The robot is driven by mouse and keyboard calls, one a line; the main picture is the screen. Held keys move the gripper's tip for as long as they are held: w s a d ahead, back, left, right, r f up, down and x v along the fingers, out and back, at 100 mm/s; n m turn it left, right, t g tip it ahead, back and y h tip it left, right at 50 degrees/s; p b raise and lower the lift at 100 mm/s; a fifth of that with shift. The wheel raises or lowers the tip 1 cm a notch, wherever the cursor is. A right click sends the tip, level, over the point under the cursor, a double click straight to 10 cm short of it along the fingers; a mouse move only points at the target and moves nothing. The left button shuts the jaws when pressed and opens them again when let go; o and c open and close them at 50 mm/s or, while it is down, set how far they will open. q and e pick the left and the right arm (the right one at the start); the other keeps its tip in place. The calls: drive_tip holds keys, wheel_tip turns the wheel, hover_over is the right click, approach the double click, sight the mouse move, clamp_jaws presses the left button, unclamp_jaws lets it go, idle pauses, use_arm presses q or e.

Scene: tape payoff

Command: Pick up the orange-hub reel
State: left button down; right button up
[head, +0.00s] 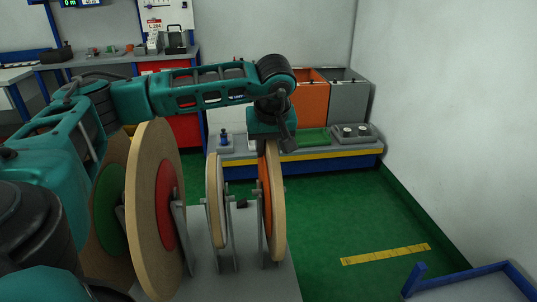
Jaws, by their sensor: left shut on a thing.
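The orange-hub reel (266,205) stands upright, seen nearly edge-on, with a tan rim and an orange hub on its left side. It is at the right end of a row of reels, by a thin grey upright of the stand. My left gripper (269,147) points down from above and is shut on the top of the orange-hub reel. The fingertips are partly hidden by the gripper body. I cannot tell whether the reel is clear of its stand. My right gripper is not in view.
A pale-hub reel (215,200) stands close left of it. Farther left are a large red-hub reel (152,215) and a green-hub reel (108,215). Behind is a low grey bench (318,157) with orange and grey bins. Green floor (345,215) is open to the right.

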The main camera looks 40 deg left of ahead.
use_arm(q)
wheel_tip(320, 180, up, 27)
drive_tip(key=p, duration=0.7)
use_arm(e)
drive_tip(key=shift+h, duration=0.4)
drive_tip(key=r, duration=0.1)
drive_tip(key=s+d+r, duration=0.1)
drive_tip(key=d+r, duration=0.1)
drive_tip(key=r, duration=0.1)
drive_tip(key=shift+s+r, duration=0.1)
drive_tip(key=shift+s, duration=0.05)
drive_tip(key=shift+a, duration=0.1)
